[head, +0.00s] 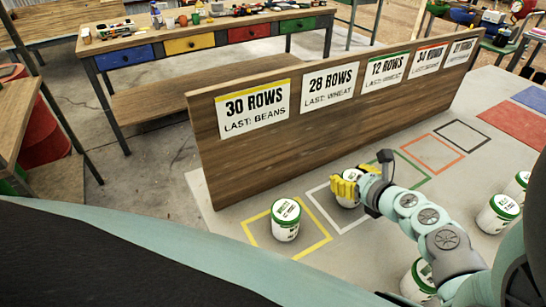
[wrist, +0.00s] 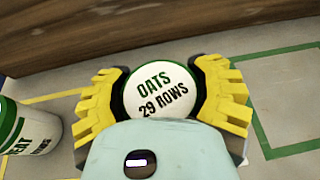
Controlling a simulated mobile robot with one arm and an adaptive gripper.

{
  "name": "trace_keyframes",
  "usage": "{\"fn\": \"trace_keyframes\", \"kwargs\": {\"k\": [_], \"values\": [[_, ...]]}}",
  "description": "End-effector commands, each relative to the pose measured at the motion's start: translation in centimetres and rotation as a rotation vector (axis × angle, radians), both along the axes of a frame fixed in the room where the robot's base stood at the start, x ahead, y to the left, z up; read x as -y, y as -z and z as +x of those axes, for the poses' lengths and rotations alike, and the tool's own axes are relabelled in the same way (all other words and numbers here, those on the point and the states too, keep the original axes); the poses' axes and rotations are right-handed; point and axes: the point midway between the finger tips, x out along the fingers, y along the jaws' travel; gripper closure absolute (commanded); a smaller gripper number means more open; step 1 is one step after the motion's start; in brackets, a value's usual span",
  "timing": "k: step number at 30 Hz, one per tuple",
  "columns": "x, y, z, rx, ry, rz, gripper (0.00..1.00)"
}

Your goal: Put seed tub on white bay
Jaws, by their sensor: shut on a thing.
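My gripper (head: 347,186) has its yellow fingers closed around a white seed tub (head: 347,201) with a green rim. In the wrist view, its lid (wrist: 162,91) reads "OATS 29 ROWS", with a finger pressed on each side. The tub is upright within the white-outlined bay (head: 343,231). I cannot tell whether its base touches the surface. The fingers and wrist hide part of the tub.
Another white and green tub (head: 286,222) stands in the yellow-outlined bay (head: 316,246), to the left. Behind the bays rises a wooden board (head: 300,150) with row signs. The green (head: 415,180) and orange (head: 433,168) bays are empty. More tubs (head: 497,214) stand at right.

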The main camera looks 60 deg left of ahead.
Motion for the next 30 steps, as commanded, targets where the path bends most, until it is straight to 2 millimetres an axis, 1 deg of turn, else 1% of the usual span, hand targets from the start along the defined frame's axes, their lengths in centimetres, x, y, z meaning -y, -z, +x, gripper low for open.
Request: {"fn": "trace_keyframes", "kwargs": {"k": [4,8,9,19,20,27,30], "values": [[-0.12,-0.18,-0.08,0.002,-0.004,0.002,0.82],[-0.11,0.14,-0.06,0.002,-0.004,0.002,0.82],[-0.09,0.14,-0.07,0.002,-0.004,0.002,0.37],[-0.06,0.03,-0.03,0.001,-0.003,0.001,0.03],[-0.05,0.04,-0.03,0.001,-0.003,0.001,0.00],[-0.03,-0.01,-0.01,0.002,-0.002,0.001,0.00],[-0.01,-0.44,0.01,0.001,-0.001,0.001,0.00]]}}
